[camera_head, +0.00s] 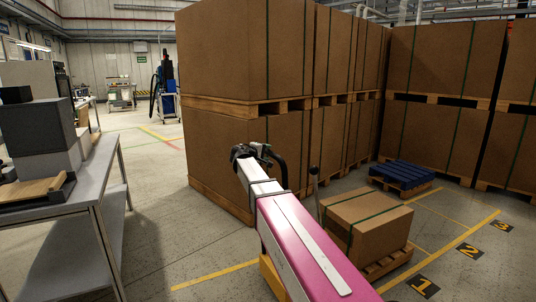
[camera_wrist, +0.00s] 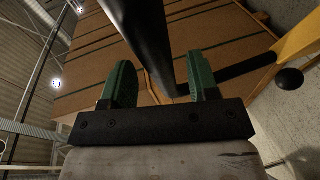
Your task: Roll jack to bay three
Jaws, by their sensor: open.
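My gripper (camera_wrist: 162,78) is open in the wrist view, its two green fingers apart. A black bar (camera_wrist: 138,35) runs down between the fingers, with a gap on each side; it looks like part of the jack's handle. A yellow post (camera_wrist: 298,38) with a black-knobbed lever (camera_wrist: 289,79) stands to the right. In the head view my magenta arm hides most of the jack; a yellow part (camera_head: 271,279) shows below it. Dark curved parts (camera_head: 262,152) show at the arm's far end. Bay three's floor number (camera_head: 502,226) is at the right.
A strapped box on a pallet (camera_head: 388,263) stands by bay one's number (camera_head: 423,286). A blue pallet (camera_head: 402,176) lies behind, towards bay three. The floor by bay two's number (camera_head: 469,250) looks clear. Tall box stacks (camera_head: 240,55) wall the back. A workbench (camera_head: 88,190) is left.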

